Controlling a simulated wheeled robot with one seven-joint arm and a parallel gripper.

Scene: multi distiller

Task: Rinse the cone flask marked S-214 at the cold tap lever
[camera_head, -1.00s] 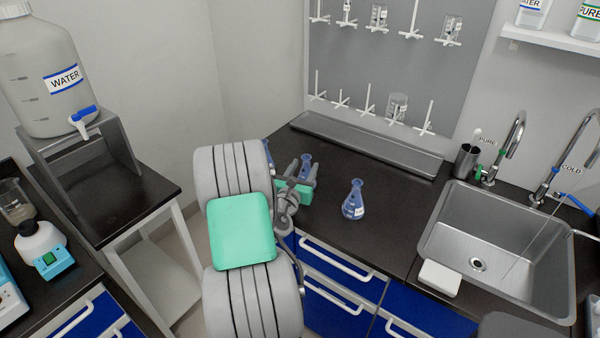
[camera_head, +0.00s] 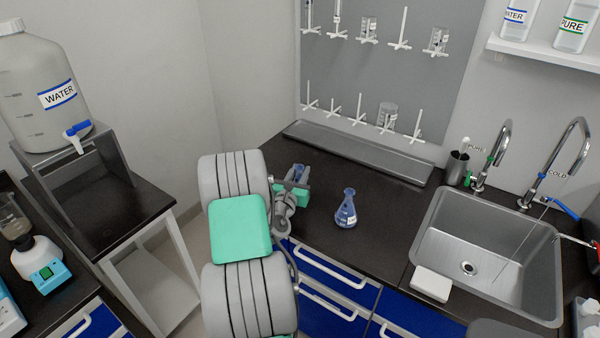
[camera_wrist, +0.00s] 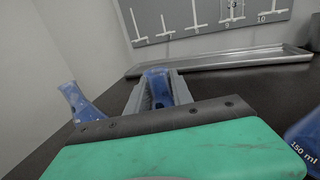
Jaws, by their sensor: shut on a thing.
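My gripper (camera_head: 299,178) is shut on a blue cone flask (camera_wrist: 158,88), with the fingers on either side of its neck, over the dark counter. Most of this flask is hidden behind the gripper, and I cannot read its mark. A second blue cone flask (camera_head: 346,210) with a white label stands upright on the counter to the right; its label is too small to read. A third blue flask (camera_wrist: 78,102) is at the left in the wrist view. The cold tap (camera_head: 571,150) stands behind the sink at the far right, with its blue lever (camera_head: 565,208) beside it.
The steel sink (camera_head: 425,245) has a white block (camera_head: 431,285) on its front left rim. The pure tap (camera_head: 498,155) and a dark cup (camera_head: 457,168) stand behind it. A long metal tray (camera_head: 355,157) lies below the peg board. Counter between the right flask and sink is clear.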

